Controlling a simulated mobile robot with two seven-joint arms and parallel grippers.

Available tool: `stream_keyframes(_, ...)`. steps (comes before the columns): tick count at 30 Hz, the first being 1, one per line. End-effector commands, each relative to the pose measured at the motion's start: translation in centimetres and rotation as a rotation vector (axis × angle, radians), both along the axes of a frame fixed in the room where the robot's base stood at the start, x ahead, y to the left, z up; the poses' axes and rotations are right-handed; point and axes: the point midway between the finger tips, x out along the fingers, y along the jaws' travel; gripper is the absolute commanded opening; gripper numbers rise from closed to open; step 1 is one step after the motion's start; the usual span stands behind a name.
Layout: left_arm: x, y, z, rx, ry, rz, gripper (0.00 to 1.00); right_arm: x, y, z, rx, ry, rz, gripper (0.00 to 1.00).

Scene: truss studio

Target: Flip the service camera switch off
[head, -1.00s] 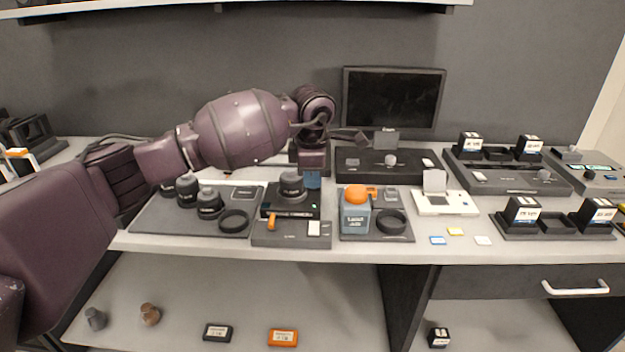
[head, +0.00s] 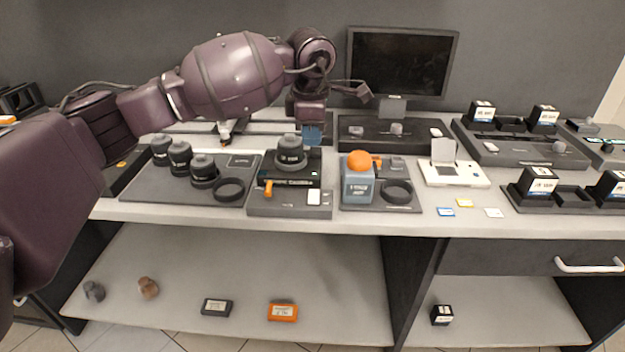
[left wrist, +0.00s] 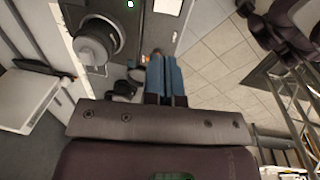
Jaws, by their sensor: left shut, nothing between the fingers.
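The service camera (head: 288,180) is a dark box with a round lens pointing up, on a grey stand at mid-counter. A small green light shows on its right front. An orange lever (head: 267,189) sits at its front left; I cannot tell whether this is the switch or how it is set. My left gripper (head: 313,135) has blue fingers pointing down, just behind and right of the lens. In the left wrist view the fingers (left wrist: 166,78) are together and empty, beside what looks like the lens (left wrist: 94,48). My right gripper is not in view.
A blue bottle with an orange ball top (head: 358,178) stands close right of the camera. Several lenses stand on a dark mat (head: 140,190) to the left. A monitor (head: 402,65) and a dark tray (head: 380,140) are behind. Small cards lie at the front right.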

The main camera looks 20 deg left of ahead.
Motion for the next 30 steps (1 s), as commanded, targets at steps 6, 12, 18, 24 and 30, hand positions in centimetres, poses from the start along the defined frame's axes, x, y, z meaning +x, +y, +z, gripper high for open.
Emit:
stream_keyframes(6, 0.2, 0.0, -2.0, 0.0, 0.004, -0.001, 0.0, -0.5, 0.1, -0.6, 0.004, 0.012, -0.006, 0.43)
stream_keyframes(12, 0.6, 0.2, -5.5, -0.001, 0.006, 0.0, 0.0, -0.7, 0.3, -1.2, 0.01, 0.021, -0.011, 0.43)
stream_keyframes(18, 1.0, 0.2, -9.1, -0.001, 0.006, 0.0, 0.0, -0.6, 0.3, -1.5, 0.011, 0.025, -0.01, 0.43)
stream_keyframes(24, 1.4, 0.4, -12.0, 0.0, 0.005, 0.0, 0.0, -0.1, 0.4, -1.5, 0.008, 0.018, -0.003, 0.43)
stream_keyframes(30, 1.6, 0.4, -13.6, 0.0, 0.002, -0.001, 0.0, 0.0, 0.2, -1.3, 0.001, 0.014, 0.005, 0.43)
